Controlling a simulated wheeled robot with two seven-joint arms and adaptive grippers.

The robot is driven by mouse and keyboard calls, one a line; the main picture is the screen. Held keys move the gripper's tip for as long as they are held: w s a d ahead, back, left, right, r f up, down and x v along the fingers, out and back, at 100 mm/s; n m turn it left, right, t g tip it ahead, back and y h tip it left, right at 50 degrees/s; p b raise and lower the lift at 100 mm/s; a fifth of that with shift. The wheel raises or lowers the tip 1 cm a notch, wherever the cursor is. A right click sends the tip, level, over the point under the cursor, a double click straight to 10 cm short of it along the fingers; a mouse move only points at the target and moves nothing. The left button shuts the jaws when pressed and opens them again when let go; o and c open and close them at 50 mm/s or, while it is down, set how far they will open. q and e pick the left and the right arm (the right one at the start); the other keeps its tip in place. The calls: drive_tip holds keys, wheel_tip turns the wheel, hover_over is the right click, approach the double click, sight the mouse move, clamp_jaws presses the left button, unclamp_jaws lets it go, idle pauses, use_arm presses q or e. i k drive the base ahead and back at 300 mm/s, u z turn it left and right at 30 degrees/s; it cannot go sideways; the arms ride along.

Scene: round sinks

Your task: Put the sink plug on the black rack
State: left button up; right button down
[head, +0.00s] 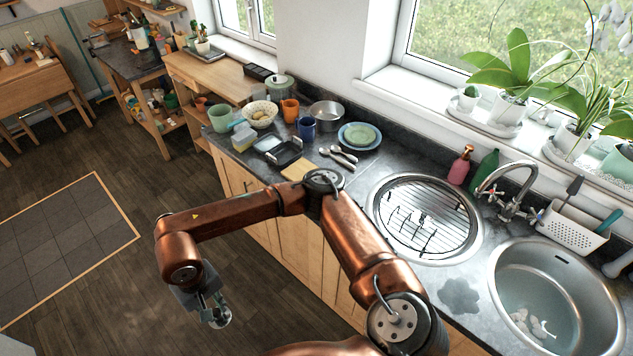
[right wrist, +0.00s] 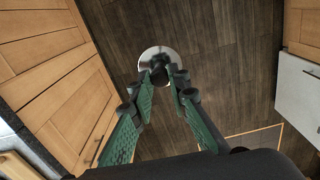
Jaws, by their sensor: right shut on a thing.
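My right gripper (head: 210,303) hangs in front of the counter, over the wooden floor. In the right wrist view its green fingers (right wrist: 163,78) are shut on the dark knob of the sink plug (right wrist: 151,53), a round silvery disc. The plug also shows small below the gripper in the head view (head: 222,319). A black wire rack (head: 408,228) is in the left round basin (head: 376,211), well to the right of the gripper. My left gripper is not in view.
The right round sink (head: 603,325) holds several pale pieces. A tap (head: 514,185) stands between the basins. A black tray (head: 285,154), a cutting board (head: 296,171), spoons, mugs and plates crowd the counter's left part. Wooden cupboards (head: 262,205) front it.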

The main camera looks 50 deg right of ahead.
sight(438, 215)
drive_tip(key=z, duration=0.85)
drive_tip(key=i, duration=0.75)
drive_tip(key=z, duration=0.9)
